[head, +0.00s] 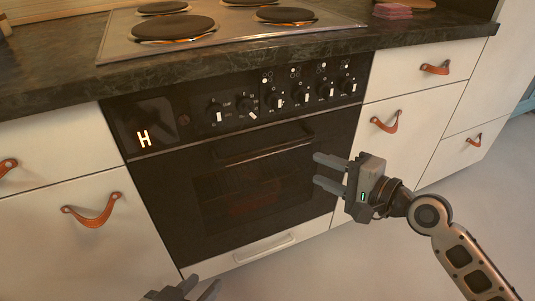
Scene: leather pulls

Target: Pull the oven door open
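The black oven door (190,205) is closed in the middle of the head view, under a panel of knobs. Its dark bar handle (265,153) runs along the door's top. My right gripper (322,170) is in front of the door's right side, just right of and a little below the handle's right end. Its two fingers are apart with nothing between them, pointing left. My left gripper (182,292) shows only partly at the bottom edge, well below the handle. Its fingers are apart, and no object shows between them.
The control panel (240,105) has several knobs and a lit display. Above is a dark countertop (50,62) with a hob (230,42). White drawers with leather pulls (92,211) flank the oven. A white lower drawer (262,252) sits beneath the door. The floor (400,255) in front is clear.

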